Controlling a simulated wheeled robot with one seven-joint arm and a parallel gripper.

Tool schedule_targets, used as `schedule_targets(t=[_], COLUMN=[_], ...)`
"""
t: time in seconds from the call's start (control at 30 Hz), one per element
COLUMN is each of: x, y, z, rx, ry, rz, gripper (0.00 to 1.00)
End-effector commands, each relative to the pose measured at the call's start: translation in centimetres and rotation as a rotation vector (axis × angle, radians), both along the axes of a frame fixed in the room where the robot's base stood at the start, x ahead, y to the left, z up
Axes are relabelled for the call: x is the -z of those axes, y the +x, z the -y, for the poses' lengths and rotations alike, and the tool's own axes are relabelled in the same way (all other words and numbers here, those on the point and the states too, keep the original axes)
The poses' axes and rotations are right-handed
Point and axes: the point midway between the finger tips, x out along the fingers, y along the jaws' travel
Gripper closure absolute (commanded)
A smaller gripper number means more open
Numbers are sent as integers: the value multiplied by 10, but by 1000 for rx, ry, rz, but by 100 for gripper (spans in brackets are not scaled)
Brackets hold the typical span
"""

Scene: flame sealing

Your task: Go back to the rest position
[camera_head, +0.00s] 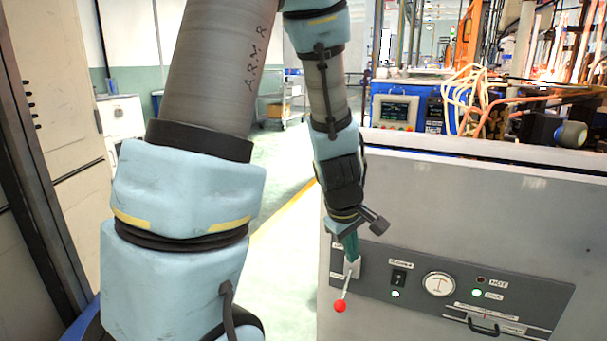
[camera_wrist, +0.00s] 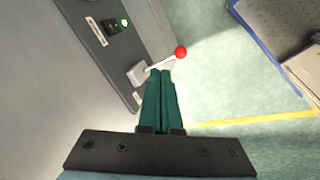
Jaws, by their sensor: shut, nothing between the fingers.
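My gripper (camera_head: 353,258) is at the left end of the machine's control panel (camera_head: 455,291), pointing down, with its green fingers together. In the wrist view the gripper (camera_wrist: 161,72) is shut, with nothing between the fingers. Its tips are beside a lever with a white shaft and red ball (camera_head: 340,306). The lever also shows in the wrist view (camera_wrist: 180,52), tilted away from its grey mount. I cannot tell whether the tips touch the lever. My arm reaches down across the left and middle of the head view.
The grey machine cabinet (camera_head: 400,200) stands directly beside my gripper. Open green floor lies to the left.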

Motion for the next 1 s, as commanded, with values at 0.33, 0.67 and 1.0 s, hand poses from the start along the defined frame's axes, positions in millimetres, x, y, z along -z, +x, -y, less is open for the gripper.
schedule_targets(t=[0.33, 0.67, 1.0], x=[-35, -74, -147], y=[-19, -39, -38], z=[-127, -180, -179], rx=[464, 651, 648], ry=[209, 319, 317], rz=[3, -29, -28], gripper=[100, 100, 100])
